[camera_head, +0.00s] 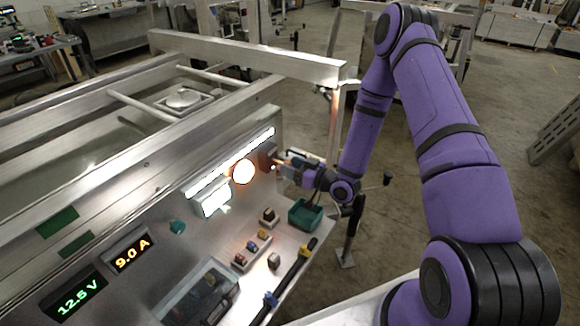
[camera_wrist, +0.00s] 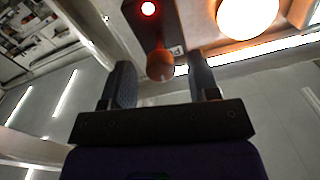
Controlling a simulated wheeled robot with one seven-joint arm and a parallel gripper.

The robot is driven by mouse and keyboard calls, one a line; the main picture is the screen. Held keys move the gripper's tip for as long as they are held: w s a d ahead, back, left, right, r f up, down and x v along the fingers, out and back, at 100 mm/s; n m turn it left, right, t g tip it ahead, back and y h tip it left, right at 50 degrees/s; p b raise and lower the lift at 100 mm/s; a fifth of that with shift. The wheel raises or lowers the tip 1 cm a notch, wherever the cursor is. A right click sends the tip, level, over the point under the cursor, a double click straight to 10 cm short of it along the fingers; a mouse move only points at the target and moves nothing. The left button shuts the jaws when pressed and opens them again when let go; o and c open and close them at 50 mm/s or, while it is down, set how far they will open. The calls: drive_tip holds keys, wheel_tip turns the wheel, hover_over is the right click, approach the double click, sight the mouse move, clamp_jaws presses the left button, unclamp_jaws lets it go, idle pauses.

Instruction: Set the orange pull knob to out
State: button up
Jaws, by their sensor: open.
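The orange pull knob (camera_wrist: 160,66) sticks out from a dark box with a lit red lamp on it in the wrist view. The box (camera_head: 267,155) is on the upright panel in the head view, where my gripper mostly hides the knob. My gripper (camera_wrist: 161,72) is open, with one finger on each side of the knob. A gap shows between the knob and each finger. In the head view my gripper (camera_head: 284,163) is close in front of the box. How far out the knob stands is hard to tell.
A green bin (camera_head: 305,214) and several small blocks rest on the ledge below. Displays (camera_head: 75,297) read 12.5 V and 9.0 A. Aluminium rails (camera_head: 250,60) run behind.

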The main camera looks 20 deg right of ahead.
drive_tip(key=v, duration=1)
drive_tip(key=shift+w, duration=0.1)
drive_tip(key=w+d+r+n+g+h, duration=0.1)
drive_tip(key=w+r+g+h, duration=0.15)
drive_tip(key=r, duration=0.35)
drive_tip(key=w+d+r+n+g+h, duration=0.1)
drive_tip(key=w+d+r+h, duration=0.1)
drive_tip(key=w+r+h, duration=0.3)
drive_tip(key=s+d+r+m+g+h, duration=0.1)
drive_tip(key=s+r+m+h, duration=0.45)
drive_tip(key=r, duration=0.85)
drive_tip(key=s+a+r+g, duration=0.1)
drive_tip(key=s+r, duration=0.3)
drive_tip(key=s, duration=0.5)
drive_tip(key=s+a+r+m+g+y, duration=0.1)
drive_tip(key=s+r, duration=0.4)
drive_tip(key=s, duration=0.5)
drive_tip(key=s+a+r+m+g+y, duration=0.1)
drive_tip(key=s+a+r+g, duration=0.1)
drive_tip(key=s, duration=0.7)
wheel_tip(320, 180, up, 2)
drive_tip(key=shift+s+a+r, duration=0.25)
drive_tip(key=shift+s+a, duration=0.05)
drive_tip(key=shift+a, duration=0.55)
